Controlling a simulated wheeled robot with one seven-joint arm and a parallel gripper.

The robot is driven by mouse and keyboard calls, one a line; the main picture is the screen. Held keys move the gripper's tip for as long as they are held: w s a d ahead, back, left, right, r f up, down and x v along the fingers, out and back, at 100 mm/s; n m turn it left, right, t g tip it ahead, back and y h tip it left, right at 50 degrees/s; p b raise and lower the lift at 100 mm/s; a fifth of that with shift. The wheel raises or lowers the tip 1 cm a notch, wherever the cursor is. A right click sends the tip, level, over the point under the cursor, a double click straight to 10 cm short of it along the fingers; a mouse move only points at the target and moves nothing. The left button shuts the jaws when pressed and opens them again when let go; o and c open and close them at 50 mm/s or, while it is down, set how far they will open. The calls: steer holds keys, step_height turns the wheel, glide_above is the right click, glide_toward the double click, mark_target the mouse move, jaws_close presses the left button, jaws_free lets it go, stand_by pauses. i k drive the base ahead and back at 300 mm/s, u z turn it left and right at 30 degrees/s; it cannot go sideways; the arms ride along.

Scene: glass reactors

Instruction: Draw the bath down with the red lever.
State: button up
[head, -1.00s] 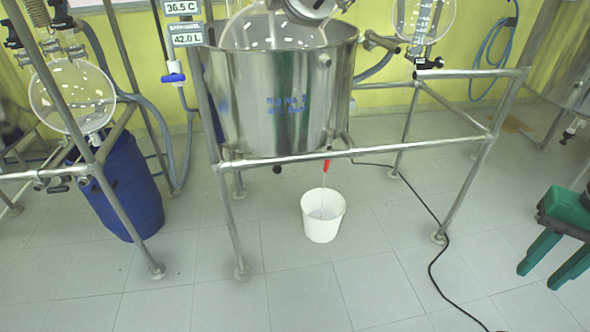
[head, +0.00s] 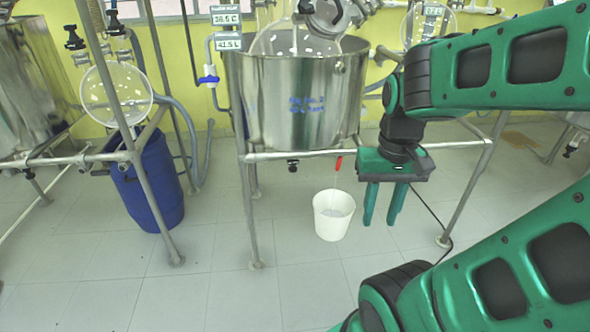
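The steel bath (head: 300,105) hangs in a tubular frame. The red lever (head: 338,163) is on a drain below the bath, just under the front rail, and slants downward. A thin stream shows under it, falling towards the white bucket (head: 332,228) on the floor, which holds some liquid. My gripper (head: 382,222) points down to the right of the lever and bucket. Its two green fingers are apart with nothing between them, and it does not appear to touch the lever. The bath level display (head: 229,45) seems to read 41.5 L.
The frame's front rail (head: 290,155) runs just above the lever. A black valve (head: 292,165) hangs left of the lever. A blue drum (head: 148,185) stands at left. A black cable (head: 430,212) lies on the floor behind my gripper. The floor in front of the bucket is clear.

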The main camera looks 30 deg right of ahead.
mark_target(338, 163)
steer(key=u, duration=0.55)
steer(key=k, duration=1.3)
steer(key=z, duration=0.85)
steer(key=i, duration=1)
steer(key=u, duration=0.05)
